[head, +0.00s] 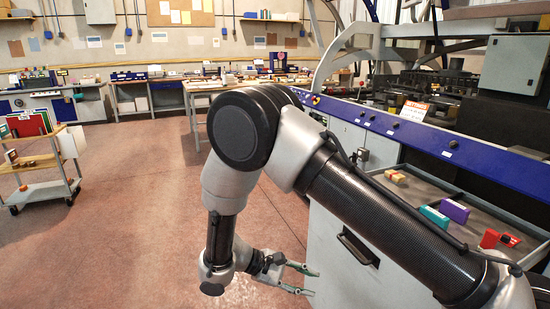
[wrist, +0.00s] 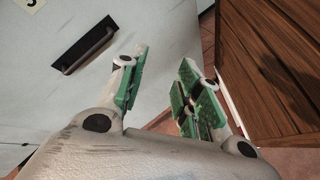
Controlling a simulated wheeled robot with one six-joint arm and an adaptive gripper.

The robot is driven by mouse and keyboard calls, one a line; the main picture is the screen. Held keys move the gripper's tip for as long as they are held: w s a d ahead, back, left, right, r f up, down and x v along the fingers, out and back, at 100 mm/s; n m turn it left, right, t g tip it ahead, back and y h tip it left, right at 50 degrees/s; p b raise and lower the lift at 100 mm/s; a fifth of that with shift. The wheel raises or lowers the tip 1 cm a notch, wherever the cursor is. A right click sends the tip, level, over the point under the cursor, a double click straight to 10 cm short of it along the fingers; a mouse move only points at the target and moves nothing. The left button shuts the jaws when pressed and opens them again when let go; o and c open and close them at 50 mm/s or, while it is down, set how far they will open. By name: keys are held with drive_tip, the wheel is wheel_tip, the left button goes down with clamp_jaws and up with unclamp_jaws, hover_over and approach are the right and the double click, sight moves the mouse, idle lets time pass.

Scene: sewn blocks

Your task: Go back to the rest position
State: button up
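My gripper (head: 303,281) is at the lower middle of the head view, low in front of a grey cabinet (head: 335,270). Its two green-padded fingers are spread apart with nothing between them. In the wrist view the fingers of my gripper (wrist: 163,90) show wide apart, with the pale cabinet front (wrist: 150,30) and its dark handle (wrist: 88,48) beyond. My arm is bent, with the elbow high and the forearm hanging down.
On the grey tray top (head: 415,195) at right lie a purple block (head: 454,211), a teal block (head: 434,216), red blocks (head: 489,239) and tan blocks (head: 396,176). A shelf cart (head: 40,165) stands at left. Open floor lies between. Brown wooden boards (wrist: 270,60) are right in the wrist view.

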drive_tip(key=s+d+r+m+t+y, duration=0.1)
drive_tip(key=s+d+r+m+y, duration=0.2)
drive_tip(key=d+r, duration=0.6)
drive_tip(key=s+d+r+m+t+y, duration=0.1)
drive_tip(key=s+d+r+m+y, duration=0.2)
drive_tip(key=d+r, duration=0.7)
drive_tip(key=s+d+r+m+t+y, duration=0.2)
drive_tip(key=s+d+r+m+y, duration=0.2)
drive_tip(key=d+r, duration=0.5)
drive_tip(key=s+r+y, duration=0.2)
drive_tip(key=s+r, duration=0.1)
drive_tip(key=r, duration=0.2)
drive_tip(key=shift+d, duration=0.35)
